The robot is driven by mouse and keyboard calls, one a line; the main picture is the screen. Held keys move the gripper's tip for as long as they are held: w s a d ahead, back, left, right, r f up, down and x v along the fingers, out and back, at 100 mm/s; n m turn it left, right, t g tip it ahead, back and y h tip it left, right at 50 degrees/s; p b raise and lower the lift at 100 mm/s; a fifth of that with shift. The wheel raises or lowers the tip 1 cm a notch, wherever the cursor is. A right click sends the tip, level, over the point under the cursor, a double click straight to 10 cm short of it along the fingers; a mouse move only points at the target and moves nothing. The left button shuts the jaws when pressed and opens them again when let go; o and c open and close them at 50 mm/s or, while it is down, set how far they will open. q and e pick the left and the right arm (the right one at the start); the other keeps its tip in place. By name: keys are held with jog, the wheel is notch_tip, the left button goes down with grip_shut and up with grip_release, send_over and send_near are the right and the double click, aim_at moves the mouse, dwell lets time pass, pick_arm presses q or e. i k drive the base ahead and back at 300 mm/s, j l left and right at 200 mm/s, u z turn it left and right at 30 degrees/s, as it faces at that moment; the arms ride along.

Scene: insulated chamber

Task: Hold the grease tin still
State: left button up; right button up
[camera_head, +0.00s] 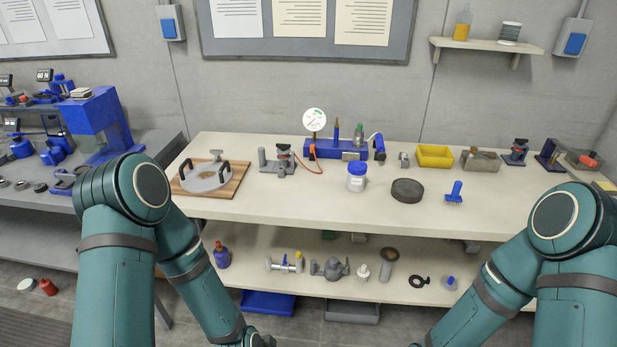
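No tin is clearly marked as grease. A white jar with a blue lid (356,177) stands upright near the middle of the bench. To its right sits a low, dark grey round tin or block (407,190); I cannot tell which of the two is the grease tin. Nothing touches either one. My left and right arms reach down in front of the bench to the bottom edge of the camera_head view.
The bench top (300,205) has a clear front strip. A wooden board with a round plate (206,180) lies left. A blue gauge unit (335,148) and yellow bin (435,157) stand behind. A blue brush (454,192) is right. The lower shelf (325,285) holds several parts.

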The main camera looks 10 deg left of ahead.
aim_at(355, 184)
jog(key=i+u, duration=0.15)
jog(key=u, duration=0.2)
jog(key=i+u, duration=0.15)
jog(key=u, duration=0.2)
jog(key=i+u, duration=0.15)
jog(key=u, duration=0.2)
